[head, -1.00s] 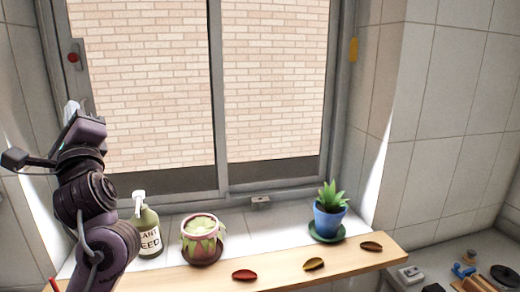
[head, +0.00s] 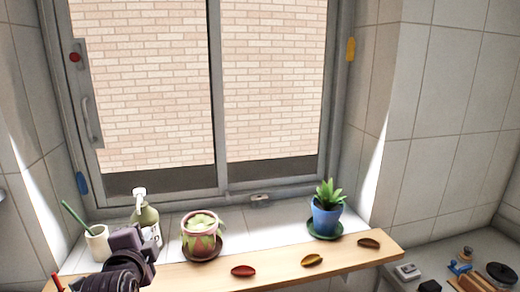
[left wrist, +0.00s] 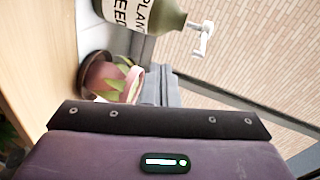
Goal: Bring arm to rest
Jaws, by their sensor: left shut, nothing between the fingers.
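My left arm (head: 118,280) comes in at the lower left of the head view, low in front of the wooden shelf. My left gripper (head: 130,240) is at its top end, just in front of the plant feed bottle (head: 150,218) and partly covering it. It is shut and empty; its fingertips are hard to make out. In the left wrist view the purple gripper housing (left wrist: 150,155) fills the bottom, with the bottle (left wrist: 145,14) and the pink pot (left wrist: 108,80) beyond it. My right gripper is not in view.
A cup with a green stick (head: 97,243) stands left of the bottle. A pink pot (head: 201,236) and a blue plant pot (head: 326,216) stand on the sill. Three leaf-shaped pieces lie on the wooden shelf (head: 215,273). A window (head: 270,90) is behind. Small items crowd the right counter.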

